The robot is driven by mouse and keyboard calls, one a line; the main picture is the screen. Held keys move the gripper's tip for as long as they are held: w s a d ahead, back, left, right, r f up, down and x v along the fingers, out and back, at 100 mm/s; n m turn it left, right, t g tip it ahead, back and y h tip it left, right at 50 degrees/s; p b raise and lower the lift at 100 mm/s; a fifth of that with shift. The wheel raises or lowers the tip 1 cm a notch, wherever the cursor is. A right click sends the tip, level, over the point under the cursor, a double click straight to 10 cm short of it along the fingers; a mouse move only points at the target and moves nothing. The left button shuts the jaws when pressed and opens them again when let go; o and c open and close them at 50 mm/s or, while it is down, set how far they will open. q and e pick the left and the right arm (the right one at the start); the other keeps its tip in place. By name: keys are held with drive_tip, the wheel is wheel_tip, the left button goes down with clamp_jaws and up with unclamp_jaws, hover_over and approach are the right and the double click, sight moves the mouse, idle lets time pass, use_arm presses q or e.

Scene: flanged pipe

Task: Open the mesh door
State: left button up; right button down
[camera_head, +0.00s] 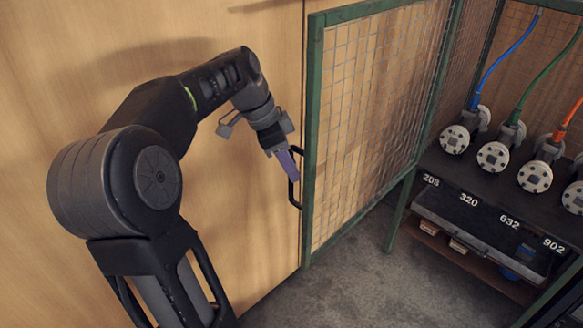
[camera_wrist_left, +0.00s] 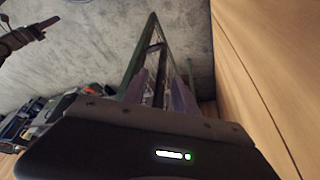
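The mesh door (camera_head: 372,125) has a green frame and wire mesh. It stands swung out from the shelf bay, so the bay behind it is open to view. Its black bar handle (camera_head: 294,192) is on the near upright of the frame. My left gripper (camera_head: 290,164) is at the upper part of this handle, its purple fingers pointing down. In the left wrist view, the two fingers (camera_wrist_left: 159,92) are apart, with the door's edge and dark handle between them; contact is not clear. A dark arm end, seemingly my right gripper (camera_wrist_left: 28,34), shows at upper left there.
A wooden wall (camera_head: 240,180) stands close behind my left arm. Right of the door, a dark shelf (camera_head: 500,182) holds several round grey flanges with coloured hoses above numbered labels. A dark case (camera_head: 480,225) sits below. The grey floor (camera_head: 350,275) in front is clear.

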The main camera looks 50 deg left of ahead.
use_arm(q)
drive_tip(key=v, duration=0.6)
drive_tip(key=shift+r, duration=0.1)
drive_tip(key=shift+s, duration=0.1)
idle(0.4)
